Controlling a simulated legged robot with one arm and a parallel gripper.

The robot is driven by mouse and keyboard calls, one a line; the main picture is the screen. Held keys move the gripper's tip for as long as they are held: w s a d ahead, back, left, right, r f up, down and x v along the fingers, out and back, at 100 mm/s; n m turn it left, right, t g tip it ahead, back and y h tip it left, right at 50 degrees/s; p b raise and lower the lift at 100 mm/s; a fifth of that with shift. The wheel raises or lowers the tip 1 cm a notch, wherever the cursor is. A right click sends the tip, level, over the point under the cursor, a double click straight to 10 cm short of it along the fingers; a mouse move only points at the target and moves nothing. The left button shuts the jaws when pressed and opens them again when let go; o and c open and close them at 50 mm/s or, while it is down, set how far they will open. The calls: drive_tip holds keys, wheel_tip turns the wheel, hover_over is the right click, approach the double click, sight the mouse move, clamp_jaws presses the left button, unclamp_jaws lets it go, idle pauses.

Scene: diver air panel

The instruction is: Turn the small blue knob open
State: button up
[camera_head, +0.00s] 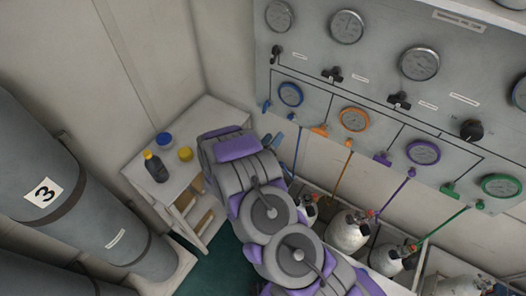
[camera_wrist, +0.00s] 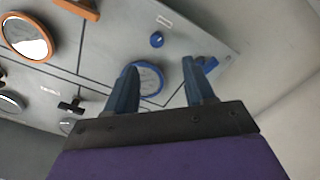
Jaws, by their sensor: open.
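The small blue knob (camera_wrist: 157,39) is on the grey panel, just above the blue-rimmed gauge (camera_wrist: 148,78) in the wrist view. In the head view the knob (camera_head: 291,116) is a small blue spot below that gauge (camera_head: 290,94). My gripper (camera_wrist: 160,86) is open and empty. Its two blue fingers point toward the panel, with the gauge showing between them. The knob lies past the fingertips, between their lines, and neither finger appears to touch it. In the head view my gripper (camera_head: 284,157) is below the knob; its fingers are small there.
A blue fitting (camera_head: 266,106) sits left of the gauge; one finger partly covers it in the wrist view. An orange gauge (camera_head: 354,119) and orange fitting (camera_head: 320,130) are to the right. Black valves (camera_head: 332,74) sit above. Bottles (camera_head: 348,231) stand below the panel.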

drive_tip(key=v, duration=0.6)
drive_tip(key=shift+b, duration=0.3)
